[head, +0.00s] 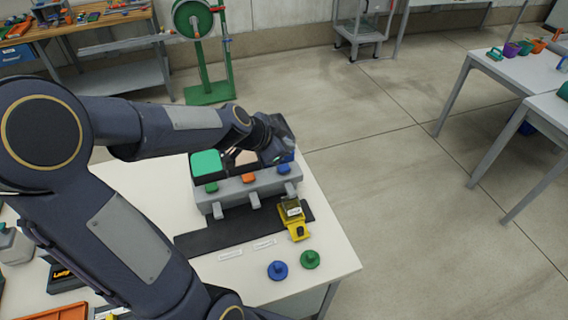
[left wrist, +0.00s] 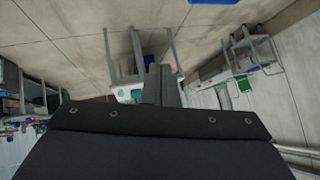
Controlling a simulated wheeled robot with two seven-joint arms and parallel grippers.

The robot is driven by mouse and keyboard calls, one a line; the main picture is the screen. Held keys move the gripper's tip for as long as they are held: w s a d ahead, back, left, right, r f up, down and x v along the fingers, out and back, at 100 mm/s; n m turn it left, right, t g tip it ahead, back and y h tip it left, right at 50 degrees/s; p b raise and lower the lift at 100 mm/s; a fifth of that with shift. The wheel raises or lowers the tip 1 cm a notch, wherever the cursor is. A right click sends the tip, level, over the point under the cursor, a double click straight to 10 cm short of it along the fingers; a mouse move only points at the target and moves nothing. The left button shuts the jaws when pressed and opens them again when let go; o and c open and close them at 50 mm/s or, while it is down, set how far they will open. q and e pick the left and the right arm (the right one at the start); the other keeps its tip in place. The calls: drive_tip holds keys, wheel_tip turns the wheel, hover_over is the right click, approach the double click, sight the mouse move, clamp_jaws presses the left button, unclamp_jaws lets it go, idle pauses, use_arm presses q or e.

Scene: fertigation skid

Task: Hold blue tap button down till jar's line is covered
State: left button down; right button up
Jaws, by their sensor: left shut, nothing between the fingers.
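The grey dosing unit (head: 235,193) stands on the white table, with green, orange and blue buttons along its front. The blue tap button (head: 284,168) is at the right end. The jar (head: 292,208), clear with a yellow base, stands below the blue tap's spout; its line and liquid level are too small to make out. My left gripper (head: 277,158) is shut and empty, reaching down over the unit's right end, close behind the blue button. Whether it touches the button cannot be told. The left wrist view mostly shows my own dark housing, with the shut fingers (left wrist: 160,84) beyond. My right gripper is not in view.
A green tank (head: 206,162) sits at the unit's left. A dark mat (head: 215,238) lies in front. A blue knobbed cap (head: 277,270) and a green one (head: 310,259) lie at the table's front right.

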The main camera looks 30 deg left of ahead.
sight(281, 169)
use_arm(q)
drive_tip(key=w+a+f+m+y, duration=0.1)
drive_tip(key=w+a+f+m, duration=0.1)
drive_tip(key=w+a+f, duration=0.1)
drive_tip(key=shift+w+a+f+y+p, duration=0.3)
drive_tip(key=shift+w+a, duration=0.3)
drive_tip(key=shift+w, duration=0.35)
wheel_tip(281, 169, down, 8)
drive_tip(key=b, duration=0.8)
drive_tip(key=shift+f, duration=0.35)
drive_tip(key=shift+b, duration=0.35)
idle(0.5)
drive_tip(key=shift+f+b, duration=0.4)
drive_tip(key=shift+b, duration=0.05)
